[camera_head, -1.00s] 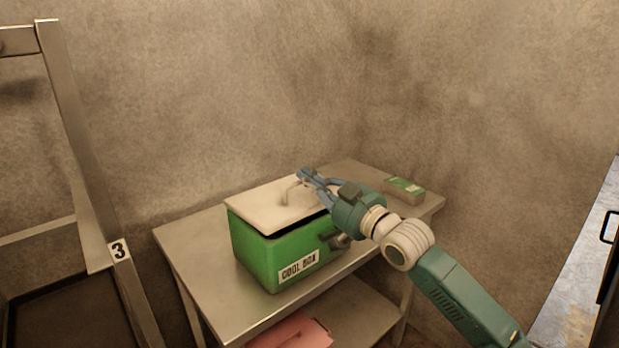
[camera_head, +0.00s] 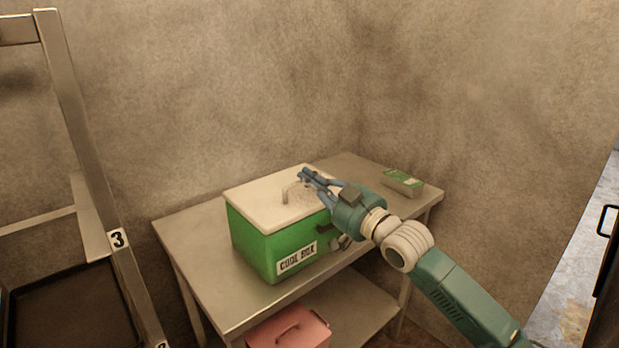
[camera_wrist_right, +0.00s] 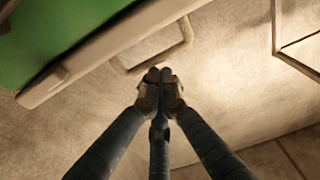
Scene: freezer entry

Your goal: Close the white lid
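The white lid (camera_head: 276,200) lies on top of the green cool box (camera_head: 265,252) and looks level, with no clear gap at its front edge. A thin handle (camera_head: 293,190) stands up from the lid; it also shows in the right wrist view (camera_wrist_right: 152,52). My right gripper (camera_head: 303,177) is just above the lid beside the handle. Its fingertips are together in the right wrist view (camera_wrist_right: 160,76), with nothing visible between them. I cannot tell whether they touch the lid or handle. My left gripper is not in view.
The cool box stands on a metal table (camera_head: 195,250). A small green box (camera_head: 403,182) lies near the table's right end. A pink box (camera_head: 290,330) is on the lower shelf. A metal rack (camera_head: 95,190) marked 3 stands at left. Walls are close behind.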

